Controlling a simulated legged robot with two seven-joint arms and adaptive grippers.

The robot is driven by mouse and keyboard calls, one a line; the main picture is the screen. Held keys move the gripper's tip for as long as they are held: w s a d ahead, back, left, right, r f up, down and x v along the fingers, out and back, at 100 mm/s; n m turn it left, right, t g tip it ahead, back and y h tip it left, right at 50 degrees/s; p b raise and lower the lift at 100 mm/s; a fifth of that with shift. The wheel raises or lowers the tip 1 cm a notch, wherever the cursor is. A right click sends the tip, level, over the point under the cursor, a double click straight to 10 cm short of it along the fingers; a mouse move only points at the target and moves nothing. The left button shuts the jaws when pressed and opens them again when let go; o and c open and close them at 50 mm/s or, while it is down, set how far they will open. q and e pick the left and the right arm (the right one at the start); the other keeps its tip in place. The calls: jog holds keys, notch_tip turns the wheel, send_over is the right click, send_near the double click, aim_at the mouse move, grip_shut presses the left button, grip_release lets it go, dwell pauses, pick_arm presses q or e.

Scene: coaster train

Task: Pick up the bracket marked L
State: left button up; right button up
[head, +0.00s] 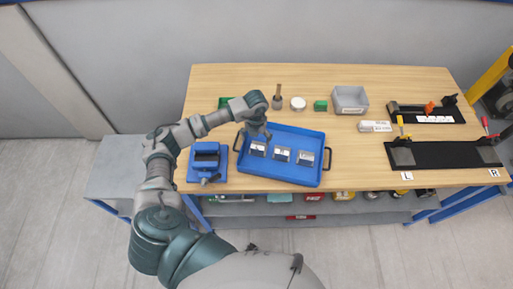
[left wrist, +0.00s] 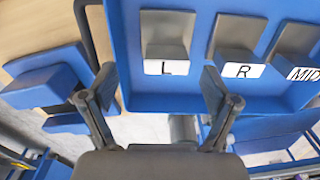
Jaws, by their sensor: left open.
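The bracket marked L (left wrist: 167,38) is a grey metal angle piece with a white L label. It stands in the blue tray (head: 283,131). In the head view it is the leftmost bracket (head: 258,149) of a row of three. My left gripper (head: 257,132) is over the left part of the tray, close to this bracket. In the left wrist view the gripper (left wrist: 160,90) has its fingers spread wide and nothing between them; the L bracket appears beyond the gap, apart from both fingers. My right gripper is not in view.
Brackets marked R (left wrist: 240,40) and MID (left wrist: 298,43) stand right of L in the tray. A blue vise (head: 207,160) is left of the tray. A grey bin (head: 350,100) and a small white box (head: 375,126) are farther right. Black fixtures (head: 440,154) occupy the table's right end.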

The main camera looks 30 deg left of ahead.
aim_at(259, 146)
pick_arm(q)
jog(key=shift+d+f, duration=0.2)
jog(key=shift+f, duration=0.2)
jog(key=f, duration=0.1)
jog(key=d+f+p, duration=0.1)
jog(key=f, duration=0.1)
jog(key=shift+w+f, duration=0.15)
jog(key=shift+f, duration=0.45)
jog(key=shift+a, duration=0.3)
jog(key=shift+c, duration=1)
jog(key=shift+a+f, duration=0.1)
jog(key=shift+a, duration=0.1)
jog(key=c, duration=0.8)
jog(key=shift+d, duration=0.1)
jog(key=c, duration=0.7)
jog(key=shift+o, duration=0.2)
jog(key=shift+d, duration=0.15)
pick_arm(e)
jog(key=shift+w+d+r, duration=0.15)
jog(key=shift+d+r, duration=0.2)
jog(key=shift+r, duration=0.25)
